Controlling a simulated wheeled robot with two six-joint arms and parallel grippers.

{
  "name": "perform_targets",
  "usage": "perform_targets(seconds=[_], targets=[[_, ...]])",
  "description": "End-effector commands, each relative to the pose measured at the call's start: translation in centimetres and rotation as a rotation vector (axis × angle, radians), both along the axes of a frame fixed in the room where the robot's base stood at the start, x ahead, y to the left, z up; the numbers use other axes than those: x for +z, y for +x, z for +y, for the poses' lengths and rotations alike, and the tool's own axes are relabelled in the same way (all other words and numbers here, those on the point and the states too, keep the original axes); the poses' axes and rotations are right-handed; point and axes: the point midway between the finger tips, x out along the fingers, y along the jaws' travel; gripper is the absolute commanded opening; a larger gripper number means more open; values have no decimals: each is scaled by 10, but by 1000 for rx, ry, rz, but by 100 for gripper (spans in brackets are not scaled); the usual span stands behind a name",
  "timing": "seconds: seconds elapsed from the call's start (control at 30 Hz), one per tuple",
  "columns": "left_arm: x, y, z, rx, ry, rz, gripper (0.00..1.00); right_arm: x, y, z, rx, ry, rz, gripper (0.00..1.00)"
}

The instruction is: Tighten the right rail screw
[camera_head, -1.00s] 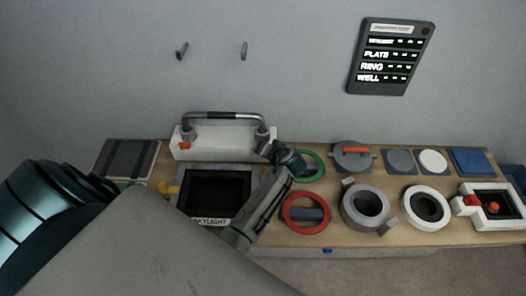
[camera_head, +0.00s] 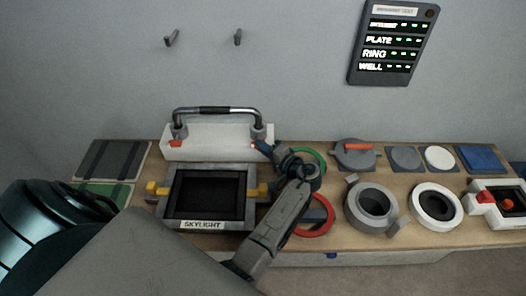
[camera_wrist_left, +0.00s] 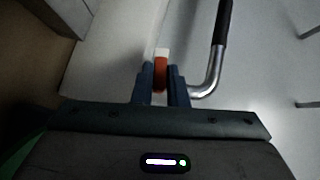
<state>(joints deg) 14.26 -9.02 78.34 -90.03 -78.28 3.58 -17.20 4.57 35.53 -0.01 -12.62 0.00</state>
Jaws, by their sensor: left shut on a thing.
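The grab rail (camera_head: 216,110) is a chrome bar with a dark grip, fixed on a white block (camera_head: 215,142) at the back of the bench. A red-orange screw (camera_head: 175,143) shows by its left foot. My left gripper (camera_head: 257,146) is at the right foot of the rail, its blue fingers low against the block. In the left wrist view its fingers (camera_wrist_left: 160,88) are shut on the right rail screw (camera_wrist_left: 160,72), red with a white part beyond. The rail's bent foot (camera_wrist_left: 207,85) is just right of the fingers. The right screw is mostly hidden in the head view. My right gripper is not in view.
The skylight frame (camera_head: 207,224), with yellow clips, sits in front of the rail. A green ring (camera_head: 318,157) and a red ring (camera_head: 320,230) lie beside my left forearm. Grey and white rings stand further right. A status board (camera_head: 392,42) hangs on the wall.

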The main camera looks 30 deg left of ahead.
Motion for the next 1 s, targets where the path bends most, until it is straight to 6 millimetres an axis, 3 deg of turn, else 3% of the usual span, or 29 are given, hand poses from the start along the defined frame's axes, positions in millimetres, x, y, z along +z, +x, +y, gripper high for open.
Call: perform_targets(seconds=[0.6, 0.63, 0.7, 1.0], targets=[[-1, 0, 0, 0, 34, 21, 0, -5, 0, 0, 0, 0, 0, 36], [-1, 0, 0, 0, 34, 21, 19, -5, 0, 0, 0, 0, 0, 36], [-1, 0, 0, 0, 33, 21, 32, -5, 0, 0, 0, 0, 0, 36], [-1, 0, 0, 0, 33, 20, 35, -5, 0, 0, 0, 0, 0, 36]])
